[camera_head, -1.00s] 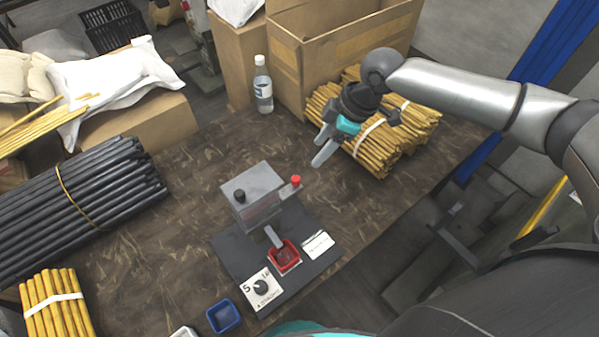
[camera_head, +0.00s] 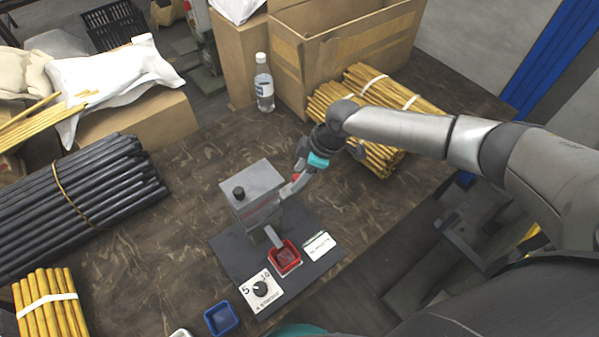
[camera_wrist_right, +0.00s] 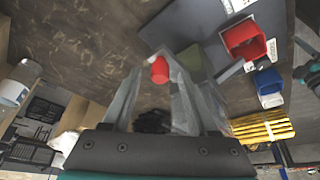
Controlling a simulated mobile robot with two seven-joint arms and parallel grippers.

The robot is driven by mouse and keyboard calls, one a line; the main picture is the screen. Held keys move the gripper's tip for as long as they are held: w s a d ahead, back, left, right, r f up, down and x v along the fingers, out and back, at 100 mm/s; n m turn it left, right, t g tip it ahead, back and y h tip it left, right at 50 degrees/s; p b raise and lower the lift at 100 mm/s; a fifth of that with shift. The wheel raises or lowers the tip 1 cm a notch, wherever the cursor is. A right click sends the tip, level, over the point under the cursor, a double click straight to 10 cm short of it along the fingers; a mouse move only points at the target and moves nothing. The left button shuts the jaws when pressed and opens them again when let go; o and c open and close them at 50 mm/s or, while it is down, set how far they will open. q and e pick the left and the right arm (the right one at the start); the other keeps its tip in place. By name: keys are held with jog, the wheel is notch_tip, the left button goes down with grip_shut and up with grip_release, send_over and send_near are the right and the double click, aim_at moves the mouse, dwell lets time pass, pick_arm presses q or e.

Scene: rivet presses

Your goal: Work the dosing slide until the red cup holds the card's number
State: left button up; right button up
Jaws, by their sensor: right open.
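The dosing device (camera_head: 253,190) is a grey box with a black knob on top, standing on a dark base plate (camera_head: 232,258). The red cup (camera_head: 286,257) sits on the plate under a grey chute; it also shows in the right wrist view (camera_wrist_right: 243,40). A white card (camera_head: 318,246) lies right of the cup, its writing too small to read. A dial plate (camera_head: 261,289) with 5 and 10 is in front. My right gripper (camera_head: 291,190) is open at the device's right side. In the wrist view the slide's red knob (camera_wrist_right: 159,70) lies between its fingers.
A blue cup (camera_head: 222,318) stands at the front edge. A bottle (camera_head: 264,84) and a cardboard box (camera_head: 340,45) stand behind. Bundled yellow sticks (camera_head: 372,150) lie under my right arm; black rods (camera_head: 75,205) lie at left. The table between rods and device is clear.

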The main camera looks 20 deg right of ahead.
grip_shut()
dwell(0.3)
dwell(1.0)
